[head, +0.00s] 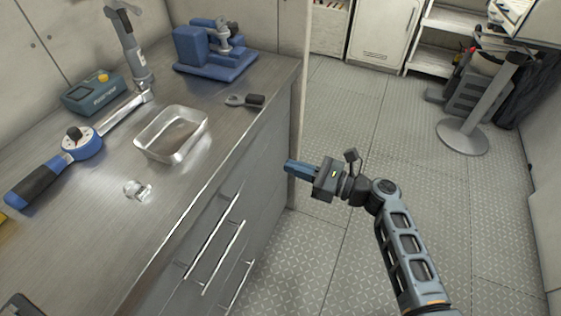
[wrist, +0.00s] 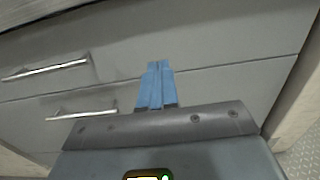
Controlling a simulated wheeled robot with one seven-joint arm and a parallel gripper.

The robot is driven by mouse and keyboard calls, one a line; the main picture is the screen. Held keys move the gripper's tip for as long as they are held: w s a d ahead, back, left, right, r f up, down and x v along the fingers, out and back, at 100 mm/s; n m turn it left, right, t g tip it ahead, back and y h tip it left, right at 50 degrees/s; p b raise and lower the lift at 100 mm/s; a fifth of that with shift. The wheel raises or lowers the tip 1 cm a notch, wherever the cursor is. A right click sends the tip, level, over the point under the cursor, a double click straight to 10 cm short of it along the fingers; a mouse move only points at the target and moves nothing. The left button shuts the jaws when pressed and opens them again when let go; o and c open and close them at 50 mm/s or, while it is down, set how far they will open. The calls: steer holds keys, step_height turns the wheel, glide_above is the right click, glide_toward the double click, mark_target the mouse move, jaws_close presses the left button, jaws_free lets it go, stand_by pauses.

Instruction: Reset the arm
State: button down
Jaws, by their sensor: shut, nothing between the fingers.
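My gripper (head: 289,167) shows in the head view to the right of the counter, over the floor. Its blue fingers are shut with nothing between them and point left at the drawer fronts. In the wrist view the shut fingers (wrist: 157,66) show against the grey drawers (wrist: 215,85). My arm reaches up from the lower right with its elbow bent.
The metal counter (head: 100,230) on the left holds a clear tray (head: 147,148), a small clear object (head: 137,189), a blue-handled tool (head: 50,172), a teal box (head: 92,93) and a blue vise (head: 212,55). Drawer handles (head: 212,230) stick out.

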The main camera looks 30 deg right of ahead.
steer(key=shift+v, duration=2.15)
